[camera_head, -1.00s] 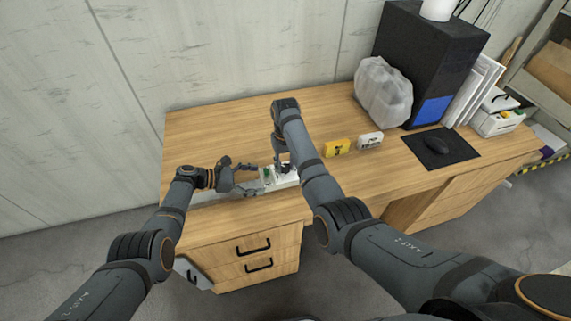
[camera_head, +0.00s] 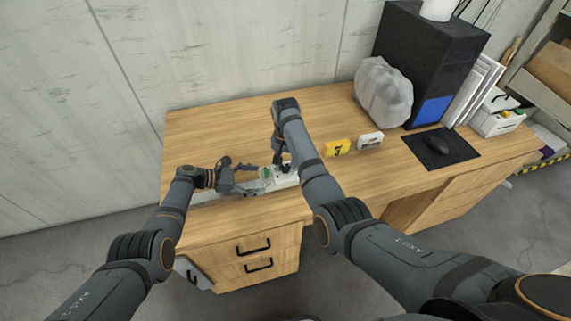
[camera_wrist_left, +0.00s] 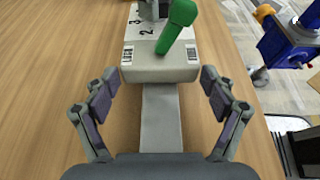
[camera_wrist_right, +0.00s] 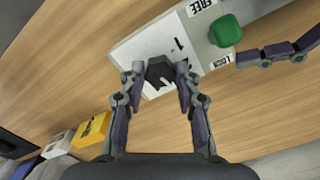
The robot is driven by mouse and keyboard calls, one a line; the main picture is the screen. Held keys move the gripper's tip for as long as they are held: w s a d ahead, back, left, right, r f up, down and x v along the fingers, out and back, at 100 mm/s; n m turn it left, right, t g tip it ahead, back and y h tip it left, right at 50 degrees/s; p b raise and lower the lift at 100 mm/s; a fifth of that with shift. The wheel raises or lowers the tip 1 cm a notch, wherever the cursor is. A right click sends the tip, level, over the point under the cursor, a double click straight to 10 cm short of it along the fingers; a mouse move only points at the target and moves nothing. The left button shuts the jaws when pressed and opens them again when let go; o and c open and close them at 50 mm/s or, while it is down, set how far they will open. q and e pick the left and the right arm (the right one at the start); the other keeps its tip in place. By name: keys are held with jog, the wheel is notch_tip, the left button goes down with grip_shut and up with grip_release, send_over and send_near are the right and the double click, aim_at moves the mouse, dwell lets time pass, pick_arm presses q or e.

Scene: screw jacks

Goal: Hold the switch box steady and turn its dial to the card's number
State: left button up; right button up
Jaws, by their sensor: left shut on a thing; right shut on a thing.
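The pale switch box (camera_wrist_left: 160,68) lies near the desk's front edge; it also shows in the head view (camera_head: 267,185). My left gripper (camera_wrist_left: 158,85) is shut on its near end, one finger on each side. A green lever (camera_wrist_left: 177,27) rises from the box between two labels; in the right wrist view its head (camera_wrist_right: 225,30) is between FREE and LOCK. My right gripper (camera_wrist_right: 160,82) is shut on the dark dial (camera_wrist_right: 160,70), which hides part of the number scale. A yellow card (camera_head: 337,148) stands to the right; its digit looks like 3 but is small.
A white small device (camera_head: 369,140) stands next to the card. The desk's left back part (camera_head: 210,130) is clear.

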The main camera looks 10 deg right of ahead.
aim_at(285, 167)
dwell(0.4)
jog(key=o, duration=1.2)
jog(key=shift+c, duration=0.2)
notch_tip(285, 167, up, 12)
pick_arm(q)
jog(key=o, duration=1.7)
